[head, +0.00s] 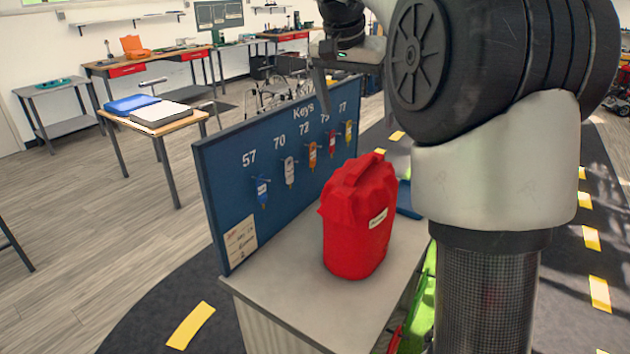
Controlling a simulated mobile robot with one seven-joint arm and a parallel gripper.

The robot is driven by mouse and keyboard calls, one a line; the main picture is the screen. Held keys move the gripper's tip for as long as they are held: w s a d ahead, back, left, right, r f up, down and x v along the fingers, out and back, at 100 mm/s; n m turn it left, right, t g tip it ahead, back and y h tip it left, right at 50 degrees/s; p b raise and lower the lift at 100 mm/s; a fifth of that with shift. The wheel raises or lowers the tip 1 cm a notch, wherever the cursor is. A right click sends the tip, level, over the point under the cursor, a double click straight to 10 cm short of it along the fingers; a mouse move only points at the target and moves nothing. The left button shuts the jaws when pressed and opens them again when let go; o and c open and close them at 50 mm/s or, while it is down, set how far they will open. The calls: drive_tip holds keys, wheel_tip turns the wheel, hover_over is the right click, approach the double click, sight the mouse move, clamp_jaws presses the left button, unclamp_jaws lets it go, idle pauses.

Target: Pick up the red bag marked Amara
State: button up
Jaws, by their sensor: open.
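A red bag (352,235) with a top handle stands upright on the grey counter (290,290). A small white label is on its right-hand side, with writing too small to read surely. My gripper (322,82) is above and behind the bag in the picture, near the top of the blue key board. It is open, apart from the bag, and part of it is hidden by my own arm. I see nothing between its fingers.
The blue key board (222,190), with several numbered hooks and coloured tags, stands along the counter's left edge, close to the bag. A blue object (408,200) lies behind the bag, partly hidden by my arm. The counter's front is clear.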

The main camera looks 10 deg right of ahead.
sight(365, 160)
drive_tip(key=shift+m, duration=0.3)
drive_tip(key=x, duration=1.2)
drive_tip(key=w+d+x, duration=0.1)
drive_tip(key=x, duration=0.5)
drive_tip(key=shift+r, duration=0.2)
drive_tip(key=shift+c, duration=0.4)
drive_tip(key=shift+r, duration=0.1)
drive_tip(key=c, duration=1.4)
